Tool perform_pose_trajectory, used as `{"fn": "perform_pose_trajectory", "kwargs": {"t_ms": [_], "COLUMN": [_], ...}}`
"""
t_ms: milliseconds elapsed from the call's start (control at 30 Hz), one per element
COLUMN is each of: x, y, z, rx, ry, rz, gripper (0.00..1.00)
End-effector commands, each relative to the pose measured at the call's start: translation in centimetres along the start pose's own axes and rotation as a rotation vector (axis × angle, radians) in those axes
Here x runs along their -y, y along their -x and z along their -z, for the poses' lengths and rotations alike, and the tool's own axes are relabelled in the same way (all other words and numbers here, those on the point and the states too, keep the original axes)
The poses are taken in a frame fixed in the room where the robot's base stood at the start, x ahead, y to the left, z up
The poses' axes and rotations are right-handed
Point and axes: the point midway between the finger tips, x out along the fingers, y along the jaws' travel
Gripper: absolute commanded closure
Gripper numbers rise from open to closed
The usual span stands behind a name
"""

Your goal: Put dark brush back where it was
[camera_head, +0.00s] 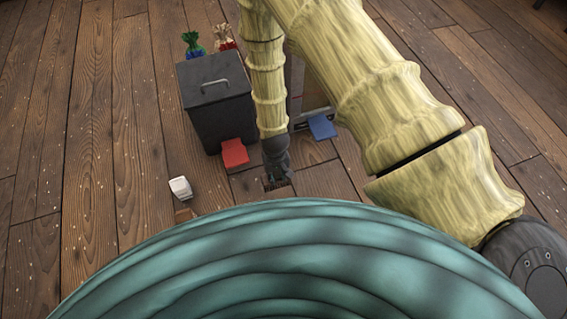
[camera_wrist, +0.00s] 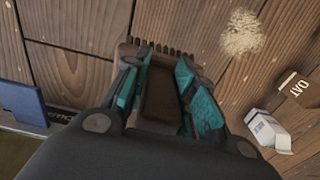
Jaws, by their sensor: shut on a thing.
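The dark brush (camera_wrist: 158,95) is brown with a row of dark bristles along its far edge in the wrist view. My gripper (camera_wrist: 162,66) is shut on it, with a teal finger on each side. In the head view my gripper (camera_head: 276,166) points down close to the wooden floor, and only a small dark part of the brush (camera_head: 278,184) shows beneath it. I cannot tell whether the bristles touch the floor.
A black lidded bin (camera_head: 212,98) stands behind, with a red flat piece (camera_head: 234,153) before it. A blue piece (camera_head: 322,127) lies right. A white carton (camera_head: 180,187) and brown box (camera_wrist: 295,87) lie nearby. Pale crumbs (camera_wrist: 241,33) lie on the floor.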

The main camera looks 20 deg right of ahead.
Motion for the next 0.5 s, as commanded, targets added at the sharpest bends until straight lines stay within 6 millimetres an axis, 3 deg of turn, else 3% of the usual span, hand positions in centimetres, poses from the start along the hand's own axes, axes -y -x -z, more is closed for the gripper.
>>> {"fn": "perform_pose_trajectory", "kwargs": {"t_ms": [100, 267, 500], "x": [0.4, 0.6, -0.9], "y": [-1.8, -3.0, -3.7], "z": [-1.3, -1.9, 1.2], "rx": [0.002, 0.0, -0.005], "ry": [0.002, 0.002, 0.0], "rz": [0.003, 0.005, 0.006], "gripper": [1.0, 1.0, 1.0]}}
